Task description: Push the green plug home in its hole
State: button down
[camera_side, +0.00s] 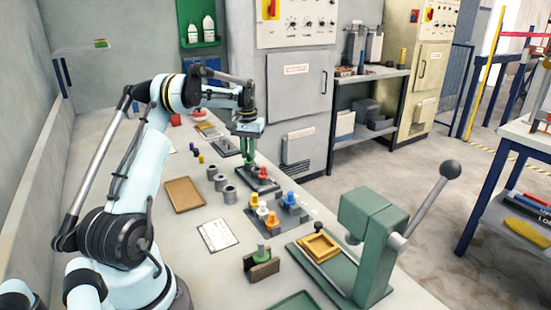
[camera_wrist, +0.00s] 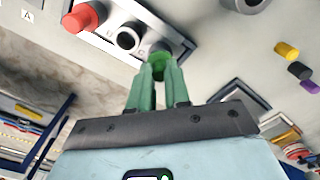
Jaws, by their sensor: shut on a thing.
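My gripper (camera_side: 248,160) has green fingers and points down over a dark grey block (camera_side: 266,186) on the bench. In the wrist view the fingers (camera_wrist: 160,80) are closed around the green plug (camera_wrist: 160,59). The plug is at the end hole of the block (camera_wrist: 150,17); how deep it sits cannot be told, as the fingers hide part of it. The same block holds a red plug (camera_wrist: 84,17) at its other end, and a hole (camera_wrist: 127,39) lies open between them. In the side view the fingers largely hide the green plug.
A second block with coloured plugs (camera_side: 278,214), grey cylinders (camera_side: 229,194), a brown holder with a green-topped piece (camera_side: 262,266) and a green lever press (camera_side: 366,235) stand nearer. A brown tray (camera_side: 184,194) and white sheet (camera_side: 217,235) lie left.

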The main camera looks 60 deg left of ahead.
jog(key=shift+r, duration=0.1)
jog(key=shift+r, duration=1.1)
jog(key=shift+f, duration=1.2)
dwell(0.8)
jog(key=c, duration=1)
grip_release()
notch_tip(320, 180, up, 12)
